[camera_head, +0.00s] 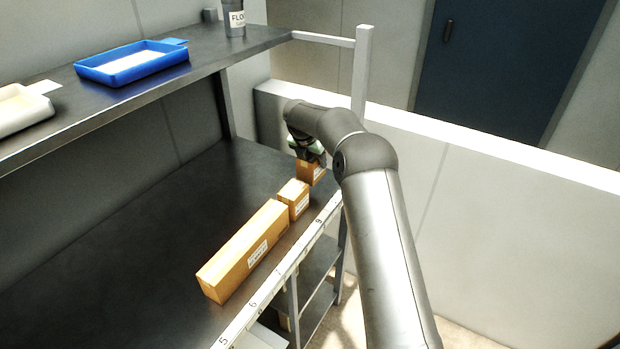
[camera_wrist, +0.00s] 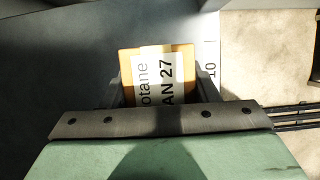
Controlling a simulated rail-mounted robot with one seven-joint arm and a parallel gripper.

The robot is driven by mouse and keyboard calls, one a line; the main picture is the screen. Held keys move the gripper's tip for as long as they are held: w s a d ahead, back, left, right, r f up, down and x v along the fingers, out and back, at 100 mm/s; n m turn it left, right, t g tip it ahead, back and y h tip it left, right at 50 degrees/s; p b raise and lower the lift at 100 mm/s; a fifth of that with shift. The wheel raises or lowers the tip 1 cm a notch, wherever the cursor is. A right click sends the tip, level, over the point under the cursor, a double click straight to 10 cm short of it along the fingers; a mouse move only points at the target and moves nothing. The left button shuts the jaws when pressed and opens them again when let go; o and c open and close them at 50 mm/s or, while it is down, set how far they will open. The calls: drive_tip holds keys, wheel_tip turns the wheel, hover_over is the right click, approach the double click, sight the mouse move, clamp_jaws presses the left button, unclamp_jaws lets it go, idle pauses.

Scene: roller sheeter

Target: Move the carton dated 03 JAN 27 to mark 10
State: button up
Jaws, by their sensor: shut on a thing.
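The held carton (camera_head: 310,173) is a small brown box at the far right end of the lower shelf. In the wrist view the carton (camera_wrist: 128,66) shows a white label, partly hidden, reading "otane" and "AN 27". My gripper (camera_head: 308,154) is above it and shut on it; in the wrist view my gripper's fingers (camera_wrist: 158,92) sit on both sides of the box. Mark 10 (camera_wrist: 212,70) on the white edge strip is just right of the carton. I cannot tell whether the carton touches the shelf.
A small carton (camera_head: 293,194) and a long carton (camera_head: 238,257) stand in a row nearer me. The numbered strip (camera_head: 290,266) runs along the shelf's front edge. The upper shelf (camera_head: 205,47) holds a blue tray (camera_head: 118,72). A corner post (camera_head: 361,70) rises beyond my arm.

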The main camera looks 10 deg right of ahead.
drive_tip(key=shift+f+p, duration=0.55)
drive_tip(key=shift+f, duration=2.45)
drive_tip(key=shift+f, duration=0.15)
drive_tip(key=o, duration=1.1)
drive_tip(key=shift+c, duration=0.2)
